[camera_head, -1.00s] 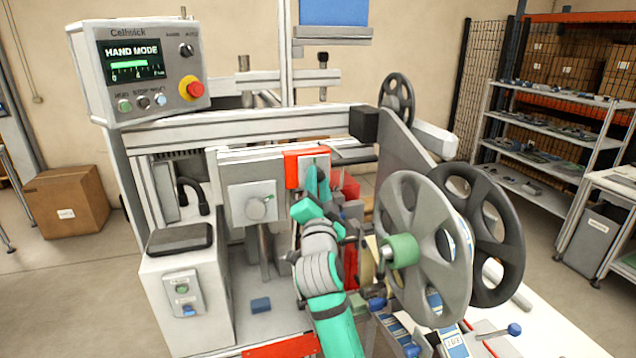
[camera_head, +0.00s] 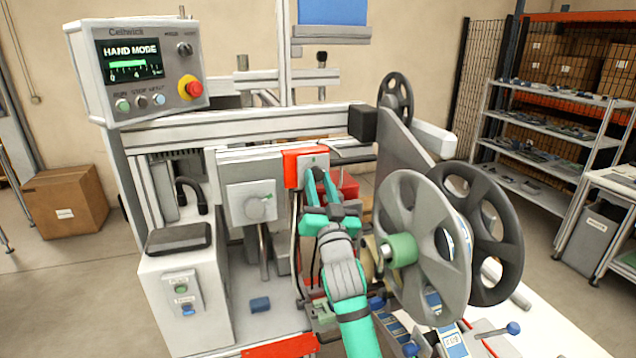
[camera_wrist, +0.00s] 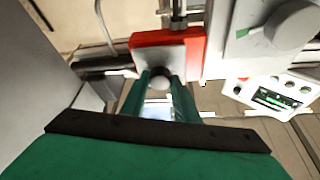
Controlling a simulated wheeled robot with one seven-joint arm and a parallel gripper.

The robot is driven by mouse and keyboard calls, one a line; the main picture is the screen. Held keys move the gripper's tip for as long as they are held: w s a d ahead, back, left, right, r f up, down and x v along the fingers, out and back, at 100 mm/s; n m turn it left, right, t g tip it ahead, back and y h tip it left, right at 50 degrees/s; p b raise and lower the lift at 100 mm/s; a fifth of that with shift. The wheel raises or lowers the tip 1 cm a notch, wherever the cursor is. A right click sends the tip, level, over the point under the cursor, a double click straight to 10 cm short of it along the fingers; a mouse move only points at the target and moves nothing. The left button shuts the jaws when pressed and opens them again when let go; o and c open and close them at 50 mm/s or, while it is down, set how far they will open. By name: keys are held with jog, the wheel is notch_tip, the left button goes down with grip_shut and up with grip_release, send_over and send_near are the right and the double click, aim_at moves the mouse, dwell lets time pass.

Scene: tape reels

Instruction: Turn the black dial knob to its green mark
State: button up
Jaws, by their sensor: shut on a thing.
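My gripper (camera_head: 314,176) reaches up to the red block (camera_head: 291,166) with a grey face, in the middle of the machine. A small green mark shows on that face, just above the fingertips. In the wrist view the two green fingers (camera_wrist: 161,80) are closed on a dark rounded knob (camera_wrist: 160,76) in front of the red block (camera_wrist: 143,40). In the head view the fingers mostly hide this knob. I cannot tell which way its pointer faces.
A pale plate with a grey round knob (camera_head: 256,207) is left of the red block. The large grey reel (camera_head: 408,195) stands close to the right of my arm. A control panel (camera_head: 91,95) reading HAND MODE hangs at upper left.

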jog(key=shift+n+y, duration=0.4)
jog(key=shift+n, duration=0.4)
jog(key=o, duration=1.1)
jog(key=shift+c, duration=0.2)
jog(key=v, duration=1.1)
jog(key=shift+d, duration=0.1)
